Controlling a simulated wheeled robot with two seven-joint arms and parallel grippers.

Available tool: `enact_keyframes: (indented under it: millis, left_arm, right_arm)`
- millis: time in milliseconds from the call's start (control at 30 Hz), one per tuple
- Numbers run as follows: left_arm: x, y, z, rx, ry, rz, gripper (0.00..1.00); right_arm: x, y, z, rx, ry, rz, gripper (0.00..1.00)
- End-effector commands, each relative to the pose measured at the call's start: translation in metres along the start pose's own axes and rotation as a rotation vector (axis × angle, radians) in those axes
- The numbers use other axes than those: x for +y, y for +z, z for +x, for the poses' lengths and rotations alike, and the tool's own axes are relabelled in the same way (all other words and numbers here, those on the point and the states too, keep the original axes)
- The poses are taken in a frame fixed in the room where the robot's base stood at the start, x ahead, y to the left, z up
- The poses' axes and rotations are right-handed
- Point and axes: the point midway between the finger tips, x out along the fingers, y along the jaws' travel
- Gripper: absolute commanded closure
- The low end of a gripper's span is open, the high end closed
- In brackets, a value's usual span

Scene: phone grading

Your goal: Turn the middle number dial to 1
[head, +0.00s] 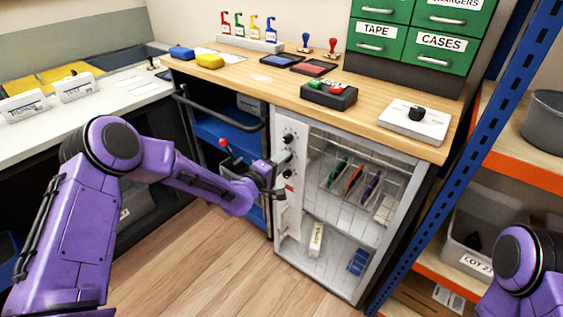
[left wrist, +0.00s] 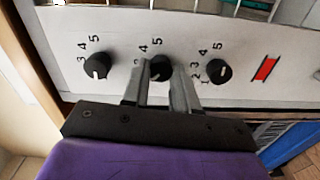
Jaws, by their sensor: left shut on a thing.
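The middle number dial (left wrist: 159,68) is a black knob on a white panel (left wrist: 195,22), with a 4 and a 5 visible above it in the left wrist view. My left gripper (left wrist: 163,82) has one finger on each side of this dial and is shut on it. The fingers hide its lower numbers, and its exact setting is hard to read. In the head view my left gripper (head: 281,160) reaches the panel from the left, covering the middle dial. My right gripper is out of view.
Two similar dials flank it, one at left (left wrist: 96,66) and one at right (left wrist: 219,70), with a red switch (left wrist: 265,68) further right. The panel edges a wire-racked cabinet (head: 345,250) under the wooden bench (head: 380,100). A blue cart (head: 215,128) stands left of it.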

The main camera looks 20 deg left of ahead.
Motion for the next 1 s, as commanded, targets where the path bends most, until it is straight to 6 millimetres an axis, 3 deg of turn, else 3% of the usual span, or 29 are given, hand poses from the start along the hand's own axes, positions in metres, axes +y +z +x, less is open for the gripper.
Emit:
enact_keyframes:
  millis: [500,1000]
  left_arm:
    - [-0.002,-0.001,0.000,-0.008,0.004,-0.430,1.00]
    - [-0.002,0.000,0.000,-0.013,0.004,-0.594,1.00]
  right_arm:
    - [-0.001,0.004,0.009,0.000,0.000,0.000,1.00]
    - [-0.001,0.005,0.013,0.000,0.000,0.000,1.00]
